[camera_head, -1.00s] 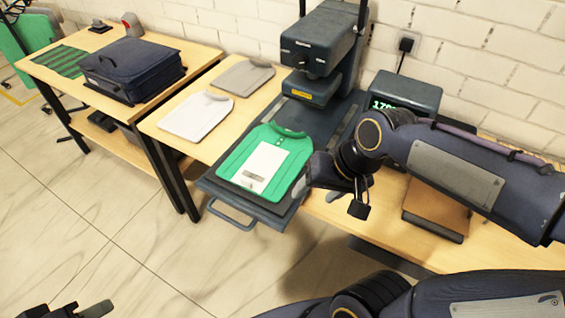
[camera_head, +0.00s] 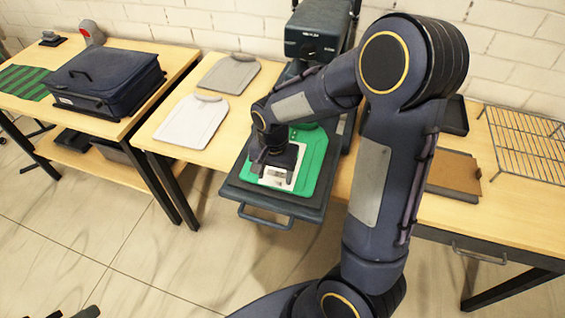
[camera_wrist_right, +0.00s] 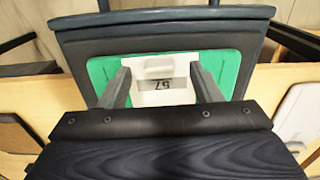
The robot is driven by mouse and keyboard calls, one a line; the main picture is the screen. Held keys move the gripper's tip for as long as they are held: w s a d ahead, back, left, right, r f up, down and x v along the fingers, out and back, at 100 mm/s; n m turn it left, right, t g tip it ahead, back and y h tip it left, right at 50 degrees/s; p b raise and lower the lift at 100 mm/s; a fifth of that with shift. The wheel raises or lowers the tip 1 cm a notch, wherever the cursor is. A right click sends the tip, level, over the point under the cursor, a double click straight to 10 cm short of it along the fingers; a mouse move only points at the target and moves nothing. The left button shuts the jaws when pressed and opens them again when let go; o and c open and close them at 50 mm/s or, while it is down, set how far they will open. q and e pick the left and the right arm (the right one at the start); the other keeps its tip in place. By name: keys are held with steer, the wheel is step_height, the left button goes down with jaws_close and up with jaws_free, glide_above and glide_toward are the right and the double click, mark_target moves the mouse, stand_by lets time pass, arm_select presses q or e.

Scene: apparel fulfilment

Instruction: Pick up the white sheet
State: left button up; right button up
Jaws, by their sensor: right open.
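The white sheet (camera_head: 279,179) lies on the green shirt (camera_head: 309,160), which is spread on the dark press platen (camera_head: 235,192). In the right wrist view the sheet (camera_wrist_right: 163,95) has a grey patch with dark marks. My right gripper (camera_head: 272,164) is over the sheet and hides part of it in the head view. In the wrist view its two fingers (camera_wrist_right: 163,78) are apart, one at each side of the sheet; whether they touch it I cannot tell. Only a tip of my left gripper (camera_head: 86,312) shows at the bottom left edge.
The heat press (camera_head: 313,38) stands behind the platen, partly hidden by my right arm. A white shirt-shaped piece (camera_head: 192,122) and a grey one (camera_head: 229,74) lie left of it. A brown board (camera_head: 454,172) and a wire rack (camera_head: 525,140) are to the right. A dark blue case (camera_head: 108,80) sits on the left table.

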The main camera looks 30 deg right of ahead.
step_height(320, 180, down, 2)
steer(key=c, duration=1.2)
steer(key=shift+r, duration=0.1)
